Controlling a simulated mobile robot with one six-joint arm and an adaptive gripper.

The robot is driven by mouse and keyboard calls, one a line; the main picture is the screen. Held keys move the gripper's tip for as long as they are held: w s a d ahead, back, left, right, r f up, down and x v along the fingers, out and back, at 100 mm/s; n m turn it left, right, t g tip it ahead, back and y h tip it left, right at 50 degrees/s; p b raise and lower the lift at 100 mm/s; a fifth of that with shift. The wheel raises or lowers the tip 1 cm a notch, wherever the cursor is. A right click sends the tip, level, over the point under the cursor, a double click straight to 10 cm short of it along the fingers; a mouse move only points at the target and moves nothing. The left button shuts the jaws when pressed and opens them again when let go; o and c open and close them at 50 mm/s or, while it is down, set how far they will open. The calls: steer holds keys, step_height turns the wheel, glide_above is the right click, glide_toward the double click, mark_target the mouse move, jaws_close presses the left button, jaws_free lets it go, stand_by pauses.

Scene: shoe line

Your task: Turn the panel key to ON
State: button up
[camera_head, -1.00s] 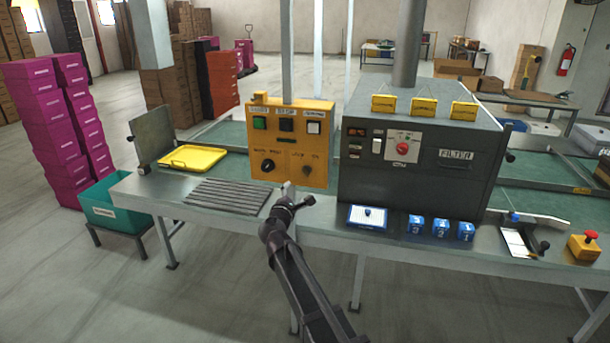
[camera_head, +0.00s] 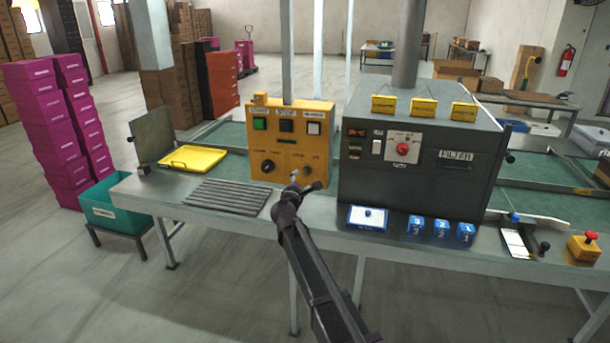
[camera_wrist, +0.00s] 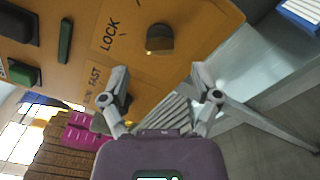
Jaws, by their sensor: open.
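The yellow control panel (camera_head: 291,147) stands on the bench. In the wrist view its face (camera_wrist: 191,18) fills the upper part, tilted. The dark, round panel key switch (camera_wrist: 160,38) sits beside the LOCK lettering. My gripper (camera_wrist: 160,76) is open, its two fingers apart and nothing between them. The key switch lies a little beyond the fingertips, roughly centred between them; I see no contact. A second dark knob by the FAST lettering is partly hidden behind the left finger. In the head view my gripper (camera_head: 299,181) is at the panel's lower right and hides the switch there.
A grey filter machine (camera_head: 420,165) stands close to the panel's right. A ribbed grey mat (camera_head: 228,196) and a yellow tray (camera_head: 196,158) lie to the left. A white-and-blue pad (camera_head: 367,217) and blue blocks (camera_head: 440,229) lie along the bench's front right.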

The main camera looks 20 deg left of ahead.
mark_target(305, 172)
steer(key=shift+w, duration=2.6)
jaws_close()
